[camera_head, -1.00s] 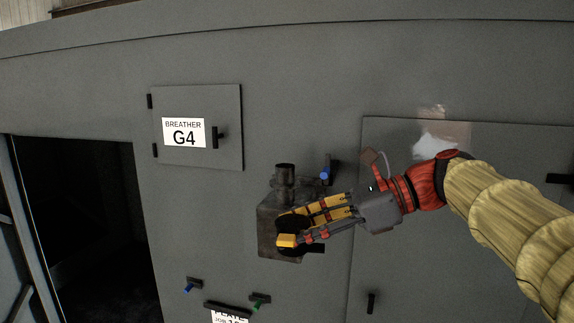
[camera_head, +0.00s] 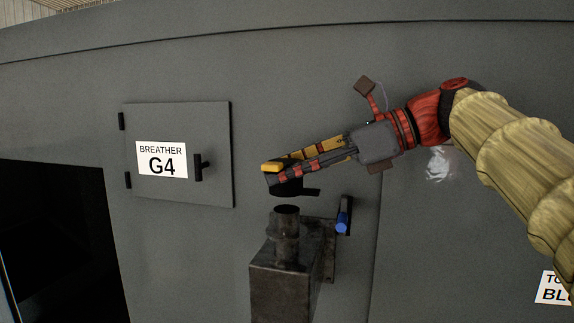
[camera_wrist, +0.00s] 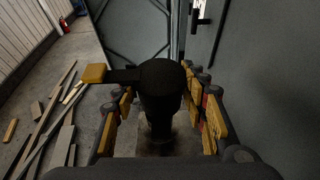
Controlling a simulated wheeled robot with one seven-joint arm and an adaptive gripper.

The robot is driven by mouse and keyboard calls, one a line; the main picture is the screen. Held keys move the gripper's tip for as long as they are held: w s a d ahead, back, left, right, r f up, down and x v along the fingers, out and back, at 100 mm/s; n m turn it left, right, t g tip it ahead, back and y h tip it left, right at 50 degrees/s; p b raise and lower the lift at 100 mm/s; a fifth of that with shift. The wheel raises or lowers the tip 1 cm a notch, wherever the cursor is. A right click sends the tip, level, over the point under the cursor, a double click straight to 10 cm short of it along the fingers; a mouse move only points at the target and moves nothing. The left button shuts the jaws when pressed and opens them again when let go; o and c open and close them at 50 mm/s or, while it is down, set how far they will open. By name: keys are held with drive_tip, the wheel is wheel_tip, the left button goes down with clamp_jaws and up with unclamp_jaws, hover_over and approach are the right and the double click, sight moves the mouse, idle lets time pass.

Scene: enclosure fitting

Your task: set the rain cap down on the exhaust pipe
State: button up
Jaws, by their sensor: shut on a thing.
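The rain cap (camera_head: 290,189) is a dark, flat, round piece with a short tab. My gripper (camera_head: 284,171), with yellow and red fingers, is shut on it. In the head view the cap hangs above the open top of the exhaust pipe (camera_head: 286,225), with a small gap between them. The pipe is a short dark upright tube on a box-shaped metal housing. In the wrist view the cap (camera_wrist: 163,78) sits between the fingers and hides most of what lies under it. Whether it is exactly centred over the pipe is hard to tell.
A blue-handled valve (camera_head: 343,220) stands just right of the pipe. The metal housing (camera_head: 282,290) juts from the grey wall below. A breather door marked G4 (camera_head: 180,190) is to the left, beside a dark opening (camera_head: 55,245). Loose planks (camera_wrist: 50,120) lie on the floor.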

sight(287, 209)
drive_tip(key=shift+s+r, duration=0.15)
drive_tip(key=shift+s, duration=0.2)
drive_tip(key=shift+w, duration=0.1)
drive_tip(key=shift+w, duration=0.1)
drive_tip(key=shift+p, duration=0.45)
drive_tip(key=shift+s+f+b, duration=0.2)
drive_tip(key=shift+f+b, duration=0.2)
drive_tip(key=shift+f, duration=0.15)
drive_tip(key=shift+w+f, duration=0.15)
drive_tip(key=shift+f, duration=0.45)
drive_tip(key=shift+p, duration=0.4)
drive_tip(key=shift+f+b, duration=1.15)
drive_tip(key=shift+f, duration=1.05)
idle(0.8)
